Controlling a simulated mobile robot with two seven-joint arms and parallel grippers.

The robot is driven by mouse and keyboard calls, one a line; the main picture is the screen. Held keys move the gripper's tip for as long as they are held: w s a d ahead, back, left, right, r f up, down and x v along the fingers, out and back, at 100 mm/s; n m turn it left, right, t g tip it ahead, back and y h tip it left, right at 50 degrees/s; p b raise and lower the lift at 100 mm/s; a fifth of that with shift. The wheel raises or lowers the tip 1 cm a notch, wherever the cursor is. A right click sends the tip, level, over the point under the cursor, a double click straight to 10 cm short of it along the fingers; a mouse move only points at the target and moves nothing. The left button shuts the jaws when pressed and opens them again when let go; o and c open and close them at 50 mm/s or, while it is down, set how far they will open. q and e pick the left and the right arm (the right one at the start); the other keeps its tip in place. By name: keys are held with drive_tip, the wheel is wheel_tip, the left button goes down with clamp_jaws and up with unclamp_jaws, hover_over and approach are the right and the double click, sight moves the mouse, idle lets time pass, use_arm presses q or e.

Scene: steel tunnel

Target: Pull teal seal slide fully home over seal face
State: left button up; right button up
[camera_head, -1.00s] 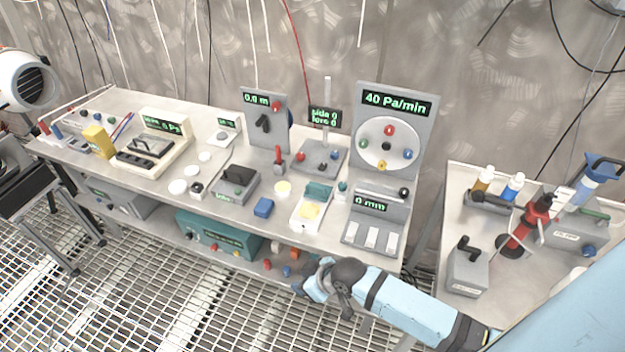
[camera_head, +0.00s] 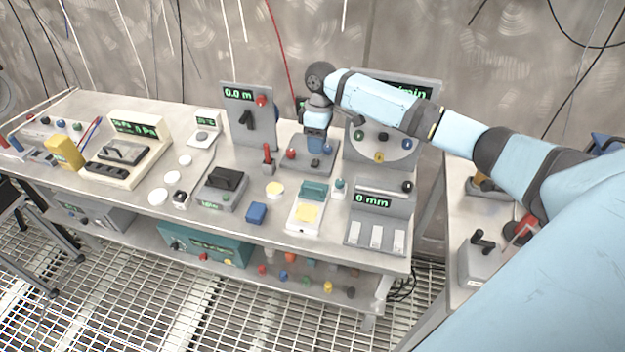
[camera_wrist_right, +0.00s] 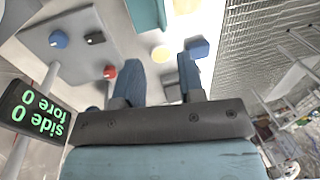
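The teal seal slide (camera_head: 314,189) sits at the rear of a white plate (camera_head: 293,225) on the bench. The pale yellow seal face (camera_head: 306,212) lies bare in front of it. In the right wrist view the slide (camera_wrist_right: 147,13) is at the top edge, beside part of the seal face (camera_wrist_right: 186,5). My right gripper (camera_head: 317,147) points down above the grey joystick base, behind the slide and apart from it. In the right wrist view my right gripper (camera_wrist_right: 158,65) has its fingers apart with nothing held. My left gripper is out of view.
A blue block (camera_head: 257,213) and yellow disc (camera_head: 275,188) lie left of the plate. A "0 mm" gauge box (camera_head: 377,216) stands close on its right. The joystick base (camera_head: 296,160) and its display (camera_wrist_right: 40,112) are near my right gripper. My right arm hides part of the dial panel (camera_head: 354,152).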

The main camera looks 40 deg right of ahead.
drive_tip(key=f, duration=0.4)
drive_tip(key=s+a+f, duration=0.1)
drive_tip(key=f, duration=0.3)
drive_tip(key=a+f, duration=0.1)
drive_tip(key=f, duration=0.3)
drive_tip(key=shift+s+f+p, duration=0.25)
drive_tip(key=shift+s+p, duration=0.05)
drive_tip(key=shift+s, duration=0.05)
clamp_jaws()
